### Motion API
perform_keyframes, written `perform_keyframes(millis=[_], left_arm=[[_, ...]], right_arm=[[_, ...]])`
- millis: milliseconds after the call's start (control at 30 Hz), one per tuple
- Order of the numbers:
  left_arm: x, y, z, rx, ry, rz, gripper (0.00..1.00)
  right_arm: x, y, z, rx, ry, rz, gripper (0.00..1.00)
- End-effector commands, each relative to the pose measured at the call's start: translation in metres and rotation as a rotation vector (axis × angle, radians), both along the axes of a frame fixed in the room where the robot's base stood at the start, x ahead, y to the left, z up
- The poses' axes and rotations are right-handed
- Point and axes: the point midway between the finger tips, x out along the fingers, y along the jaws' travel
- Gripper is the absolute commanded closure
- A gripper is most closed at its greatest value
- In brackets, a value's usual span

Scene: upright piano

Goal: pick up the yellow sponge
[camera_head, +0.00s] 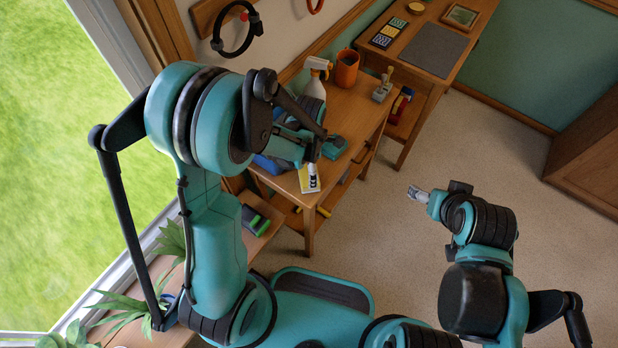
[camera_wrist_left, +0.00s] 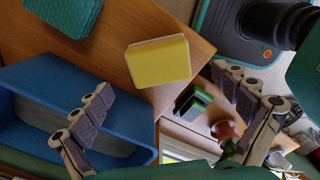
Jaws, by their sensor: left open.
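The yellow sponge (camera_wrist_left: 158,62) lies on the wooden table near its corner in the left wrist view. In the head view a small yellow patch (camera_head: 304,182), seemingly the sponge, shows beside my left gripper, which partly hides it. My left gripper (camera_wrist_left: 163,84) is open and empty, its two fingers spread on either side below the sponge in the wrist picture, apart from it. In the head view my left gripper (camera_head: 313,170) hangs over the table's near end. My right gripper (camera_head: 418,193) is over the floor at right, too small to read its jaws.
A blue open bin (camera_wrist_left: 60,85) stands close beside the sponge. A teal block (camera_wrist_left: 66,14) lies farther off on the table. A spray bottle (camera_head: 315,82) and an orange cup (camera_head: 346,68) stand at the table's far end.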

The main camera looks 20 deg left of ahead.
Motion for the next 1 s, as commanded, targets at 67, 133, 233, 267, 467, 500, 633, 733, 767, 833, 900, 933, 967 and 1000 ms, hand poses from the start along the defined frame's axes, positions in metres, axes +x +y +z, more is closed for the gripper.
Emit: perform_keyframes(millis=[67,133,233,267,467,500,633,733,767,833,900,933,967,1000], left_arm=[[0.001,0.0,-0.01,0.0,-0.001,-0.001,0.02],[0.0,0.0,-0.015,0.0,-0.001,-0.002,0.02],[0.001,0.0,-0.03,0.0,-0.001,-0.002,0.02],[0.001,0.0,-0.035,0.0,-0.001,-0.002,0.02],[0.001,0.0,-0.059,0.0,-0.002,-0.003,0.02],[0.001,0.0,-0.06,0.0,-0.002,-0.003,0.02],[0.001,0.0,-0.058,0.0,-0.002,-0.003,0.02],[0.001,0.0,-0.058,0.0,-0.002,-0.003,0.18],[0.001,0.0,-0.058,0.0,-0.002,-0.003,0.26],[0.001,0.0,-0.058,0.0,-0.002,-0.003,0.44],[0.001,0.0,-0.058,0.0,-0.002,-0.003,0.46],[0.001,0.0,-0.058,0.0,-0.002,-0.003,0.46],[0.001,0.0,-0.058,0.0,-0.002,-0.003,0.46],[0.001,0.0,-0.058,0.0,-0.002,-0.003,0.5]], right_arm=[[0.0,0.0,-0.006,0.0,0.0,0.0,0.28],[0.0,0.0,-0.009,0.0,0.0,0.0,0.28],[0.0,0.0,-0.017,0.0,0.0,0.0,0.28],[0.0,0.0,-0.02,0.0,0.0,0.0,0.28],[0.0,0.0,-0.031,0.0,0.0,0.0,0.28],[0.0,0.0,-0.031,0.0,0.0,0.0,0.28],[0.0,0.0,-0.029,0.0,0.0,0.0,0.28],[0.0,0.0,-0.029,0.0,0.0,0.0,0.28],[0.0,0.0,-0.029,0.0,0.0,0.0,0.28],[0.0,0.0,-0.029,0.0,0.0,0.0,0.28],[0.0,0.0,-0.029,0.0,0.0,0.0,0.28],[0.0,0.0,-0.029,0.0,0.0,0.0,0.28],[0.0,0.0,-0.029,0.0,0.0,0.0,0.28],[0.0,0.0,-0.029,0.0,0.0,0.0,0.28]])
